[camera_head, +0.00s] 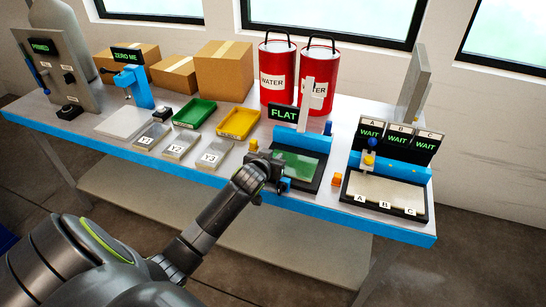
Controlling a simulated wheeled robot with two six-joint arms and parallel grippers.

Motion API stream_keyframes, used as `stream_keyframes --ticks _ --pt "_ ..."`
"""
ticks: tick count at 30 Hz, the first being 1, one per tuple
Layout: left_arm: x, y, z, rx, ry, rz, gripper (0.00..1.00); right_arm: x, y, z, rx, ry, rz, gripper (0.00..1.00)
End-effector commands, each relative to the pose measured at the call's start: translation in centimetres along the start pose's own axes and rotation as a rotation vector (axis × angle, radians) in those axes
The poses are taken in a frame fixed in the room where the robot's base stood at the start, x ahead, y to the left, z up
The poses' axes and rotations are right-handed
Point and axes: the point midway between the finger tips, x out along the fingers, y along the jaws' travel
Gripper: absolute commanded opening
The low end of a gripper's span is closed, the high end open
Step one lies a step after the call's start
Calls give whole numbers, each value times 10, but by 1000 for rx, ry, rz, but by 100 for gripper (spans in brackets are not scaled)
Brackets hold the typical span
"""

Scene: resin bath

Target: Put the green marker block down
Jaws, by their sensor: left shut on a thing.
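My left gripper (278,178) reaches over the front left edge of the black-framed plate with a green surface (299,164). The gripper hides part of the block, and I cannot tell whether the block touches the plate or the bench. A "FLAT" display (284,113) stands behind the plate. My right gripper is out of view.
To the right, a station with "WAIT" displays (397,140) has a tray (385,192) marked A, B, C. A small orange block (336,179) sits between the stations. Plates Y1, Y2, Y3 (209,156), a green tray (194,113) and a yellow tray (239,122) lie left. Red water cans (276,72) stand behind.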

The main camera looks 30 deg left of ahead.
Motion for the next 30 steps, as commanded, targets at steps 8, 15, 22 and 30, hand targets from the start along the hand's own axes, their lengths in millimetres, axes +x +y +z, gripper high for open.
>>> stream_keyframes --ticks 8,15,22,30 --pt "1 0 2 0 0 0 39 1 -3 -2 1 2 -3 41" --pt "1 0 2 0 0 0 43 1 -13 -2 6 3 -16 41" --pt "-7 0 -1 0 1 1 43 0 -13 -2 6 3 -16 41" --pt "-45 0 0 0 2 1 43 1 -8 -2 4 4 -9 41"
